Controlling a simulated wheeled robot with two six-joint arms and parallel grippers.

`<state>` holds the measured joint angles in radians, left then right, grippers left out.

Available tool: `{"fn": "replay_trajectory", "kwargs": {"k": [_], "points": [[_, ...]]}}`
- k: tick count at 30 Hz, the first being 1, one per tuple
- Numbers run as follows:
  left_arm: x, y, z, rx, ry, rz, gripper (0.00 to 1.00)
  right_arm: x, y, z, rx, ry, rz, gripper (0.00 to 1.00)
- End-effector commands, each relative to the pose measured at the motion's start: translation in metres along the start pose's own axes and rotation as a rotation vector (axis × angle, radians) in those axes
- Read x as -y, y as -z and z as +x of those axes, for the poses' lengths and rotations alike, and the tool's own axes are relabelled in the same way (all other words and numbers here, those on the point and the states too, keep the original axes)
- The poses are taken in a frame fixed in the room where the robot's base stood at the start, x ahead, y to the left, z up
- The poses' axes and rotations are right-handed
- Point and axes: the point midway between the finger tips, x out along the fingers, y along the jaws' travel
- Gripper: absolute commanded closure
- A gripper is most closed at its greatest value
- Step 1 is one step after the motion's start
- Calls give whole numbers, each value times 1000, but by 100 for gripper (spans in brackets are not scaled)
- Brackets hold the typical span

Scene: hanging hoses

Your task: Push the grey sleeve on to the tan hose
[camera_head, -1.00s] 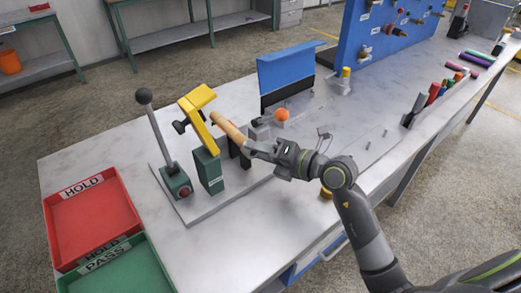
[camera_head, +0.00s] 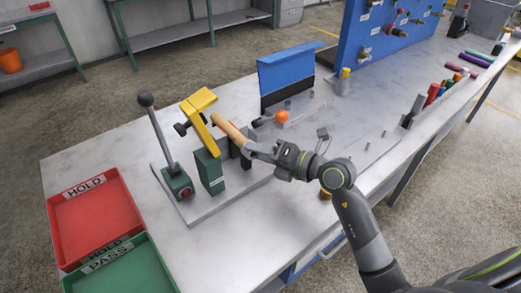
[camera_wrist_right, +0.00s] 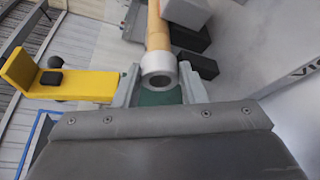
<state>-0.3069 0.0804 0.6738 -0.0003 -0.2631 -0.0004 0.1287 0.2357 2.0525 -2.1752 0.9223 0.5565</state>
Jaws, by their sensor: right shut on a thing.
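The tan hose (camera_head: 229,129) sticks out from beside the yellow clamp (camera_head: 200,104) towards my right gripper (camera_head: 254,147). In the right wrist view the tan hose (camera_wrist_right: 156,28) runs down into the far end of the pale grey sleeve (camera_wrist_right: 159,76). The sleeve's near end faces the camera and shows a dark grey round face. My right gripper (camera_wrist_right: 159,88) has one finger on each side of the sleeve and is shut on it. How deep the hose sits inside the sleeve is hidden. My left gripper is not in view.
The clamp stands on a grey base plate with a green block (camera_head: 210,172) and a black-knobbed lever (camera_head: 157,135). Behind are an orange ball (camera_head: 281,117) and a blue panel (camera_head: 288,76). A red tray (camera_head: 97,220) and green tray (camera_head: 125,270) lie front left.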

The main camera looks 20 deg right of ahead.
Motion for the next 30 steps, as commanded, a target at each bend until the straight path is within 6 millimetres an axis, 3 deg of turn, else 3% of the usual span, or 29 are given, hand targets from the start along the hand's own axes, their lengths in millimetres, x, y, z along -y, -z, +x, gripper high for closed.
{"fn": "replay_trajectory", "kwargs": {"k": [13, 30], "points": [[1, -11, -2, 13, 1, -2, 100, 0, 0, 0, 0, -1, 1, 91], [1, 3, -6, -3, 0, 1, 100, 0, -4, 8, 1, -1, 0, 91]]}}
